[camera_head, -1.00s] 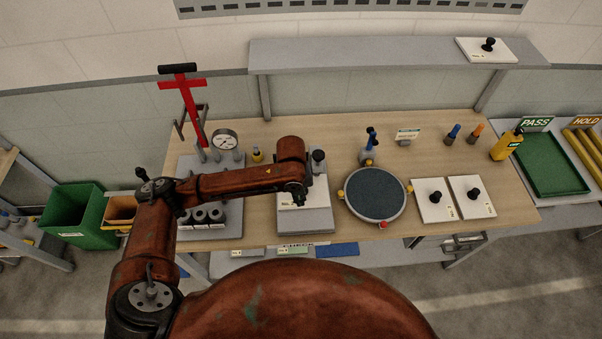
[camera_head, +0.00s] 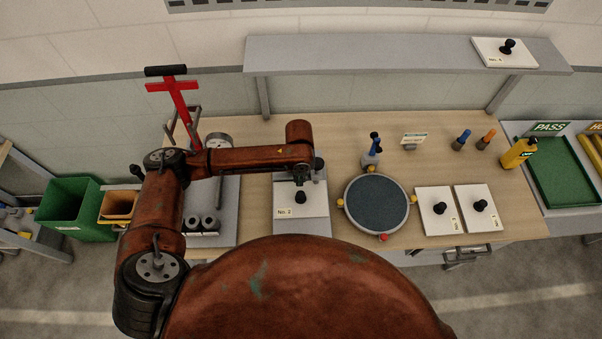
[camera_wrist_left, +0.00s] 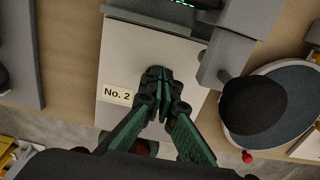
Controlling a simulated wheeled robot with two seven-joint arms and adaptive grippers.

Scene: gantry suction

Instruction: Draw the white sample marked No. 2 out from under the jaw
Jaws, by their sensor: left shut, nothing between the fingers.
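The white sample marked No. 2 (camera_head: 316,205) lies on a grey stand, its label at the front left. Its black knob (camera_head: 300,197) stands upright. In the left wrist view the sample (camera_wrist_left: 128,62) reaches up to a grey jaw bar (camera_wrist_left: 160,22), which hides its far edge. My left gripper (camera_head: 300,180) is over the sample, just behind the knob in the head view. In the left wrist view its green-and-black fingers (camera_wrist_left: 162,88) are shut and empty, their tips overlapping the dark knob. Whether they touch it is unclear. My right gripper is not in view.
A round dark plate (camera_head: 376,205) stands right of the stand, with two white samples (camera_head: 437,212) (camera_head: 478,208) beyond it. A red-handled press (camera_head: 178,100) is at left. Another white sample (camera_head: 490,58) lies on the shelf. A grey post (camera_wrist_left: 218,62) rises close right of my fingers.

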